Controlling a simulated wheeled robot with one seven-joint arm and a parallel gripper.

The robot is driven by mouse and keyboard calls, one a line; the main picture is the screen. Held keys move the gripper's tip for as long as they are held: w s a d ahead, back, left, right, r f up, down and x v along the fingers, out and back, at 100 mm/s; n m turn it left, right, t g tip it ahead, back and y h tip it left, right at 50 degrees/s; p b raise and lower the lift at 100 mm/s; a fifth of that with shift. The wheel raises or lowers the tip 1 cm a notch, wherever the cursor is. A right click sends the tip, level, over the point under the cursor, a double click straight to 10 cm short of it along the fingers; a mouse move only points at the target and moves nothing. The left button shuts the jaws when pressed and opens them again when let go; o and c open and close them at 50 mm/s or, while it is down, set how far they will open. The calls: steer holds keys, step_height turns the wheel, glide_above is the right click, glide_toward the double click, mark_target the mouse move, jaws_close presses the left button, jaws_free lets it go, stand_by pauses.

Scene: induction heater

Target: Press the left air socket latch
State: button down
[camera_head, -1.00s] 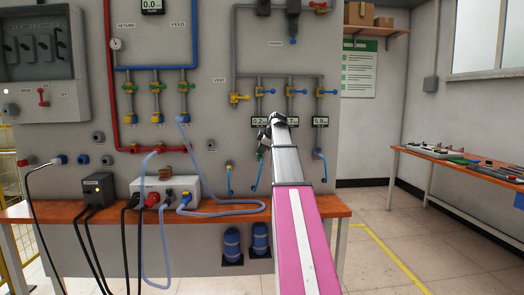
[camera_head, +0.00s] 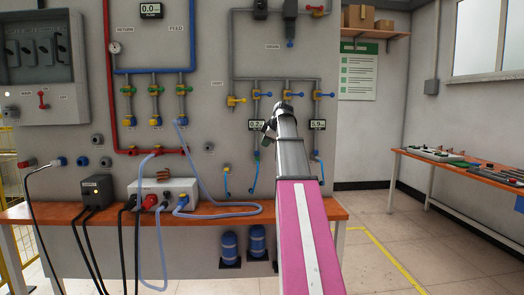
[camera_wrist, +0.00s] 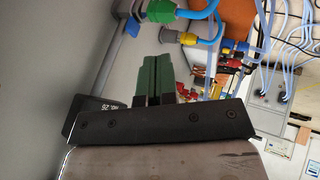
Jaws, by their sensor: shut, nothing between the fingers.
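In the head view, short blue hoses hang from small air fittings low on the grey panel: a left one (camera_head: 226,170), a middle one (camera_head: 256,157) and a right one (camera_head: 318,158). My gripper (camera_head: 267,130) is in front of the panel, just above and right of the middle fitting; the arm hides part of the panel behind it. In the wrist view its green fingers (camera_wrist: 153,78) are shut and empty. A green fitting with a blue hose (camera_wrist: 163,11) and a grey-yellow fitting (camera_wrist: 177,36) lie beyond the fingertips, apart from them. I cannot tell which latch is the left one.
The orange bench (camera_head: 95,214) holds a white box (camera_head: 165,190) and looped hoses.

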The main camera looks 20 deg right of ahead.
steer(key=shift+v, duration=1.4)
steer(key=shift+s, duration=0.1)
